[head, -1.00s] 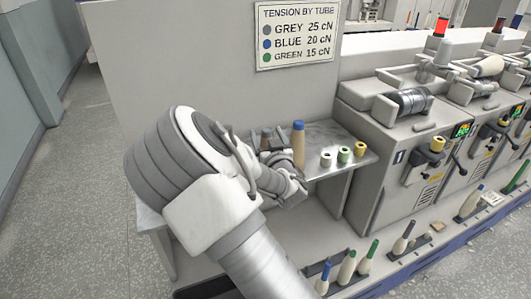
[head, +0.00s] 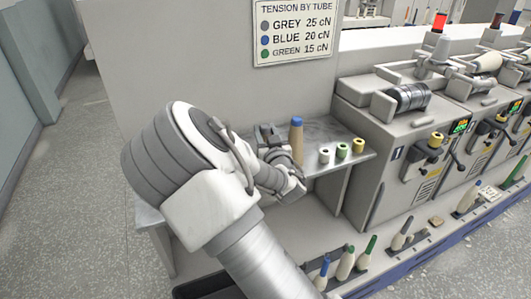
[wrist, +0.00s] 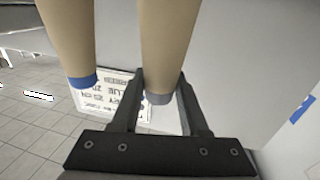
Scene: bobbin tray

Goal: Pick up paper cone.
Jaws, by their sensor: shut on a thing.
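My gripper (wrist: 160,84) is shut on a tan paper cone (wrist: 165,45) with a grey tip, which stands between the two fingers in the wrist view. A second tan cone with a blue tip (wrist: 70,40) is close beside it on the left, apart from the fingers. In the head view my gripper (head: 268,138) is over the grey shelf (head: 325,132), just left of the blue-tipped cone (head: 296,145), which stands upright. My arm and gripper hide most of the held cone there, and I cannot tell whether its base touches the shelf.
A tension sign (head: 293,34) hangs on the panel behind. Winding machines (head: 400,125) are at right. Several coloured-tip cones (head: 345,263) stand on the low ledge below.

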